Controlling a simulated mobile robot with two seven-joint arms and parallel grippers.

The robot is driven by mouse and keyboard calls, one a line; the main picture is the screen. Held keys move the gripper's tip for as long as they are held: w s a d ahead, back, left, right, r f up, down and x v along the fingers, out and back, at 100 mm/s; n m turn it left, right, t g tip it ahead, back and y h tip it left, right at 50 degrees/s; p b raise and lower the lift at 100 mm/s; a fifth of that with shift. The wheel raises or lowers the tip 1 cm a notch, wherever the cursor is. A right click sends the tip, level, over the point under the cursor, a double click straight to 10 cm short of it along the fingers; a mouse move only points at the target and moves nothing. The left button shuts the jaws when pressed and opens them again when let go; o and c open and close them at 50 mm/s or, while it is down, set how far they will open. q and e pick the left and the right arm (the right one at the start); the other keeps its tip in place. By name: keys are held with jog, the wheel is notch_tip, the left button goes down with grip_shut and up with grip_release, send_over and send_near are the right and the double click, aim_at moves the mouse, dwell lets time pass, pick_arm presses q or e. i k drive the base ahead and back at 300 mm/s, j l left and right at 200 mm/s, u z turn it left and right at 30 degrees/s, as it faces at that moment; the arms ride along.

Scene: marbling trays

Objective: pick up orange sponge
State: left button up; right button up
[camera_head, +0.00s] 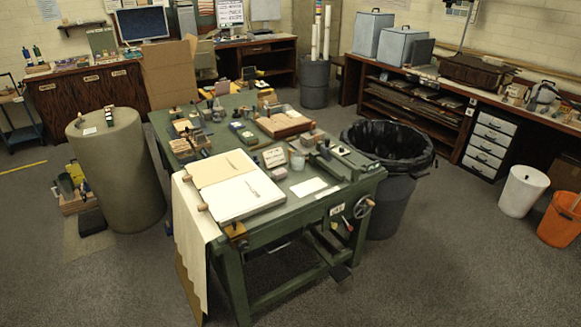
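I cannot make out an orange sponge for certain; the objects on the tables are small and crowded. The green workbench (318,207) stands in the middle of the room with many small items on it. A white tray or board (272,196) with cream sheets lies near its front left. Neither of my grippers is in view.
An orange bucket (559,222) and a white bin (522,191) stand at the right. A black-lined bin (392,205) is beside the workbench. A beige cylinder (118,178) stands at the left. The front floor is clear.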

aim_at(281, 173)
jog(key=i+j, duration=0.15)
jog(key=j, duration=0.15)
jog(key=i+j+u, duration=0.1)
jog(key=j, duration=0.2)
jog(key=i+j+u, duration=0.1)
jog(key=j, duration=0.2)
jog(key=i+j+u, duration=0.2)
jog(key=i+j, duration=0.6)
jog(key=i+l, duration=0.2)
jog(key=i, duration=0.2)
jog(key=i+l, duration=0.2)
jog(key=i, duration=0.25)
jog(key=u, duration=0.05)
